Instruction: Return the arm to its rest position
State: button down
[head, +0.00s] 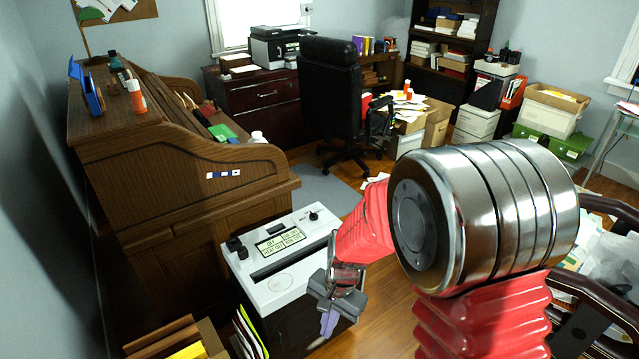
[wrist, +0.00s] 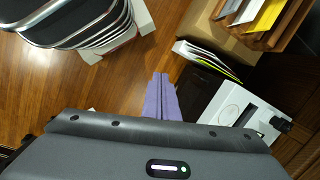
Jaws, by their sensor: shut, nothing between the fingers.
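My red arm with its large metal joint fills the right and middle of the head view, bent so that the wrist hangs down. My gripper (head: 328,324) is in front of the shredder, with its purple fingers pointing down. The fingers are together and hold nothing; in the wrist view my gripper (wrist: 161,80) also shows the fingers closed above the wood floor. The shredder (head: 290,247) is white on top with a dark body, and my wrist overlaps its right front side in the head view. Its white top shows at the right of the wrist view (wrist: 232,103).
A wooden rolltop desk (head: 190,165) stands left of the shredder. A box with folders (head: 192,342) is at the front left. A black office chair (head: 331,95) and a printer (head: 277,46) are farther back. A cluttered shelf (head: 450,45) stands at the back right.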

jog(key=s+d+r+n+t, duration=0.2)
jog(key=s+d+r, duration=0.2)
jog(key=r, duration=0.5)
jog(key=s+d+r+n+t+h, duration=0.1)
jog(key=s+d+r+n+t, duration=0.1)
jog(key=s+d+r, duration=0.3)
jog(key=s+d+r+n+t, duration=0.2)
jog(key=s+d+r+n, duration=0.1)
jog(key=r, duration=1)
jog(key=shift+s+d+t+h, duration=0.3)
jog(key=shift+s+d+h, duration=0.1)
jog(key=shift+s+d, duration=0.5)
